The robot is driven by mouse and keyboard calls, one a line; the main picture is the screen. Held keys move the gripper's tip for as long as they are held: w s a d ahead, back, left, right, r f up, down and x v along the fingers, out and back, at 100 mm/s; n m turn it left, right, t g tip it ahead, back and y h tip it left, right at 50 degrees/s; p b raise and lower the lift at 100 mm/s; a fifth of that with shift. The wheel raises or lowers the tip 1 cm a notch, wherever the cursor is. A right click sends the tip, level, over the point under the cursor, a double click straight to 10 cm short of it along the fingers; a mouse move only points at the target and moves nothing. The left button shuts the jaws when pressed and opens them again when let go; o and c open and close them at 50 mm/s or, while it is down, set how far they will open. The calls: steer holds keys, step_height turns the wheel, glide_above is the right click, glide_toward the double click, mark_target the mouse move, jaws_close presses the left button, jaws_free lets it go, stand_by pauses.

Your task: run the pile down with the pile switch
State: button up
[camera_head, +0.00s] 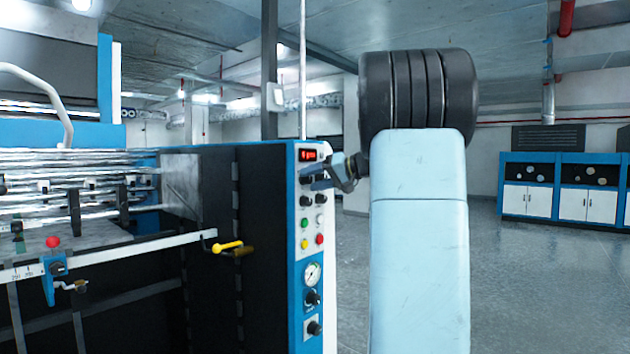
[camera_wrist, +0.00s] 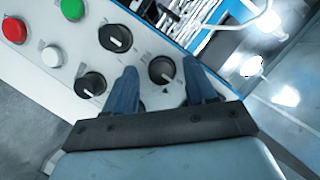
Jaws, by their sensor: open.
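The control panel (camera_head: 313,262) has several black rotary knobs; which one is the pile switch cannot be read. In the wrist view one knob (camera_wrist: 162,70) with a white pointer shows between my fingertips, in the gap. Two more knobs are near it, one up and left (camera_wrist: 115,38) and one just left of my left finger (camera_wrist: 90,85). My gripper (camera_wrist: 161,78) is open, its blue fingers apart with nothing held. Whether the fingers touch the panel cannot be told. In the head view my gripper (camera_head: 322,178) is at the panel's upper part, hiding some of it.
A red display (camera_head: 309,155) tops the panel. Green (camera_head: 305,223), white, yellow and red (camera_head: 320,239) buttons sit below the knobs, then a gauge (camera_head: 313,273). A yellow-handled crank (camera_head: 228,247) sticks out at the left. Open floor (camera_head: 540,280) lies to the right, before blue cabinets (camera_head: 545,172).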

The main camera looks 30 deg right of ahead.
steer(key=v, duration=1.3)
steer(key=shift+s+d, duration=0.25)
steer(key=shift+s, duration=0.05)
steer(key=shift+a, duration=0.1)
steer(key=s+a+f+g+h, duration=0.1)
steer(key=s+a+f+g, duration=0.3)
steer(key=a, duration=0.6)
steer(key=s+a+f+g+h, duration=0.1)
steer(key=s+a+f, duration=0.3)
steer(key=a, duration=0.6)
steer(key=s+a+f+n+h, duration=0.1)
steer(key=s+a+f+h, duration=0.2)
steer(key=s+f, duration=0.4)
steer(key=s+a+f+n+g+h, duration=0.1)
steer(key=s+a+f+h, duration=0.2)
steer(key=s+a+f, duration=0.3)
step_height(320, 180, down, 2)
steer(key=shift+s+a+h, duration=0.3)
steer(key=shift+s, duration=0.95)
